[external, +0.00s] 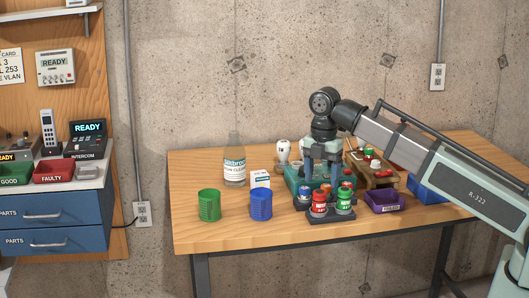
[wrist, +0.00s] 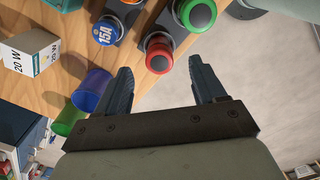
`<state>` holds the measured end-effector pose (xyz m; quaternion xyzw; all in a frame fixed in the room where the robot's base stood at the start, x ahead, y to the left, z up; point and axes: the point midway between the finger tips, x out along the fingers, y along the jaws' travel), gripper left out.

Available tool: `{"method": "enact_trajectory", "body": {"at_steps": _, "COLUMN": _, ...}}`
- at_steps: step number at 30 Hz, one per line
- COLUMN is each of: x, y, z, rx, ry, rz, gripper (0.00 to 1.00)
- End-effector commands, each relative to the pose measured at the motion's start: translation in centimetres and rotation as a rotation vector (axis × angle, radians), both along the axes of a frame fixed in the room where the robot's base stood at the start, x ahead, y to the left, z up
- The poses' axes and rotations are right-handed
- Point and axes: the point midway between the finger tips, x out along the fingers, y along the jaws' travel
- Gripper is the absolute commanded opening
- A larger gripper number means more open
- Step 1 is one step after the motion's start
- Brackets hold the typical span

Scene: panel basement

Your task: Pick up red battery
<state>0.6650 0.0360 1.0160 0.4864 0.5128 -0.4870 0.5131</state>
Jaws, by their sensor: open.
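The red battery (external: 319,204) stands upright at the front of a dark holder (external: 327,216) on the wooden table. In the wrist view it shows as a round red end (wrist: 158,59) at the top middle. A green battery (external: 344,202) stands beside it, and a blue one (wrist: 107,33) marked 15A is also close by. My gripper (external: 322,176) points down over the holder area in the external view. Its fingers (wrist: 165,85) are apart with nothing between them. The red battery lies beyond the fingertips, apart from them as far as I can tell.
A green can (external: 209,205), a blue can (external: 261,204), a clear bottle (external: 235,168) and a small white box (external: 260,179) stand left of the holder. A purple bin (external: 384,202) stands to its right.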

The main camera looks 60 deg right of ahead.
Motion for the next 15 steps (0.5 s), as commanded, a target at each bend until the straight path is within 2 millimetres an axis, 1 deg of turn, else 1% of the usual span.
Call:
{"method": "enact_trajectory", "body": {"at_steps": 1, "x": -0.1, "y": 0.0, "z": -0.6, "rx": 0.0, "ry": 0.001, "rz": 0.0, "gripper": 0.7}}
{"method": "enact_trajectory", "body": {"at_steps": 3, "x": -0.1, "y": 0.0, "z": -1.1, "rx": 0.0, "ry": 0.001, "rz": 0.0, "gripper": 0.7}}
{"method": "enact_trajectory", "body": {"at_steps": 11, "x": 0.0, "y": 0.1, "z": -1.8, "rx": 0.001, "ry": 0.0, "rz": 0.0, "gripper": 0.7}}
{"method": "enact_trajectory", "body": {"at_steps": 15, "x": 0.0, "y": 0.2, "z": -2.8, "rx": 0.001, "ry": 0.001, "rz": 0.001, "gripper": 0.7}}
